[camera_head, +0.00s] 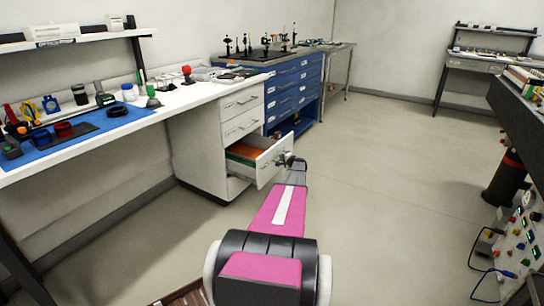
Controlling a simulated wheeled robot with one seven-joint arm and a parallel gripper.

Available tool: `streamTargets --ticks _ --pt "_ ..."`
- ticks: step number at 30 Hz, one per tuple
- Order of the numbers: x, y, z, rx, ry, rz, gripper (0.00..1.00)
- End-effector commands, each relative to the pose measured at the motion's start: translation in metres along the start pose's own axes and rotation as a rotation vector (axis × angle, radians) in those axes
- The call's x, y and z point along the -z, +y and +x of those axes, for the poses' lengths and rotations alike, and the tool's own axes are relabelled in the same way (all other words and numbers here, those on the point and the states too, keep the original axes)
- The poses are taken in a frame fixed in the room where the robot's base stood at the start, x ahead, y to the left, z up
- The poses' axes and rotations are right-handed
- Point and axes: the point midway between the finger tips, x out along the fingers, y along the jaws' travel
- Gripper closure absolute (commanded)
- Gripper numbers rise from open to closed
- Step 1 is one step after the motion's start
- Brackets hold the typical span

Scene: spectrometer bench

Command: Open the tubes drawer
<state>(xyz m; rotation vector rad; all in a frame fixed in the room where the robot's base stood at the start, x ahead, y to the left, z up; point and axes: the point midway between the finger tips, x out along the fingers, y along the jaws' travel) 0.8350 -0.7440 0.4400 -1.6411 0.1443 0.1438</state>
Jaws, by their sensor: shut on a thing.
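The white drawer unit (210,152) stands under the right end of the white bench. Its third drawer down (270,161) is pulled out, and an orange-red and green interior shows inside it. My gripper (289,160) is at the front of this open drawer, shut on its handle. The handle itself is mostly hidden by the gripper. The two drawers above, the top one (242,101) and the second one (242,125), are closed. Any drawer label is too small to read.
A white bench (180,98) with a blue mat (75,130) and small tools runs along the left. A blue drawer cabinet (291,91) stands behind the drawer unit. Open floor (390,180) lies to the right. A dark optical table (515,110) and a cabled panel (520,240) bound the right side.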

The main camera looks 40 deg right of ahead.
Motion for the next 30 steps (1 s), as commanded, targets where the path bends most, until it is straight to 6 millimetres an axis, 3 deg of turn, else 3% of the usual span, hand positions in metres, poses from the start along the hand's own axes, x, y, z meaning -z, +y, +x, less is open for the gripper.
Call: streamTargets --ticks 3,15,24,30 --pt "0.013 0.007 -0.035 -0.001 0.003 0.001 1.0" --pt "0.052 0.028 -0.129 -0.001 0.003 0.001 1.0" --pt "0.071 0.038 -0.173 -0.001 0.001 0.001 1.0" --pt "0.076 0.041 -0.185 -0.001 0.0 0.0 1.0"
